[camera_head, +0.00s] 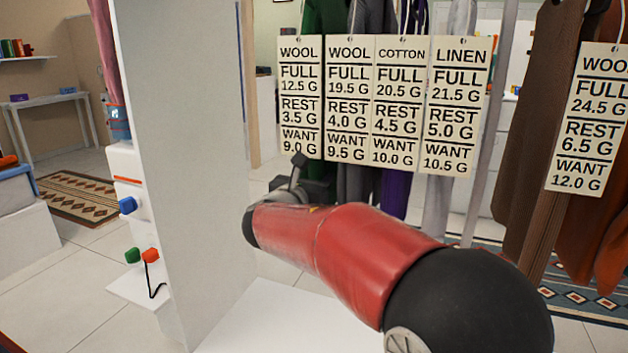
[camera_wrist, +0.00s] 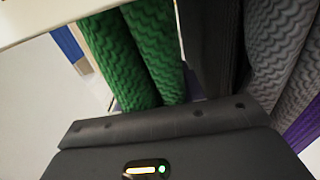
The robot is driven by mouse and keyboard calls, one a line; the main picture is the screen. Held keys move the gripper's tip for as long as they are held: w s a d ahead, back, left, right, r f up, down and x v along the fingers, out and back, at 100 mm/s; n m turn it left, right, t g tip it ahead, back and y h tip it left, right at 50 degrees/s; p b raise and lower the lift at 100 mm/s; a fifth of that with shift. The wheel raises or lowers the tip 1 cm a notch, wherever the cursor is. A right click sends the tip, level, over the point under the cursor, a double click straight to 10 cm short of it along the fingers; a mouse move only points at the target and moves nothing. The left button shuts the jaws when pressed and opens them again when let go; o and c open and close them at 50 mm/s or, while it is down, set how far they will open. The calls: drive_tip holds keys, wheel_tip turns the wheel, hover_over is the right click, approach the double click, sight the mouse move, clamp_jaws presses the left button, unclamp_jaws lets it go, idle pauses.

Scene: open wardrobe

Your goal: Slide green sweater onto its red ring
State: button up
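The green sweater (camera_head: 325,18) hangs at the left end of the row in the head view, mostly hidden behind paper tags. In the wrist view its knitted green folds (camera_wrist: 150,55) hang just beyond my gripper. My gripper (camera_head: 297,175) is low in front of the hanging row, below the leftmost tag. Its dark body (camera_wrist: 165,145) fills the bottom of the wrist view. Its fingers are not clear enough to show whether they are open or shut, and I cannot tell whether it touches the sweater. The red ring and the rail are out of view.
Several tags, including WOOL 12.5 G (camera_head: 300,95) and LINEN (camera_head: 457,105), hang before grey and purple garments. Brown garments (camera_head: 540,120) hang at right. A tall pale wardrobe panel (camera_head: 190,150) stands left of my gripper. A white surface (camera_head: 270,320) lies below.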

clamp_jaws()
drive_tip(key=w+a+p, duration=0.3)
drive_tip(key=w+a, duration=0.1)
drive_tip(key=a, duration=0.7)
drive_tip(key=w+a+p, duration=0.3)
drive_tip(key=w+a, duration=0.1)
drive_tip(key=a, duration=0.7)
drive_tip(key=shift+p, duration=0.35)
drive_tip(key=shift+o, duration=0.6)
unclamp_jaws()
drive_tip(key=shift+w+a, duration=0.15)
drive_tip(key=shift+a, duration=0.15)
drive_tip(key=o, duration=0.5)
drive_tip(key=b+v, duration=0.1)
drive_tip(key=v, duration=0.6)
drive_tip(key=shift+s+a, duration=0.1)
drive_tip(key=shift+s, duration=0.3)
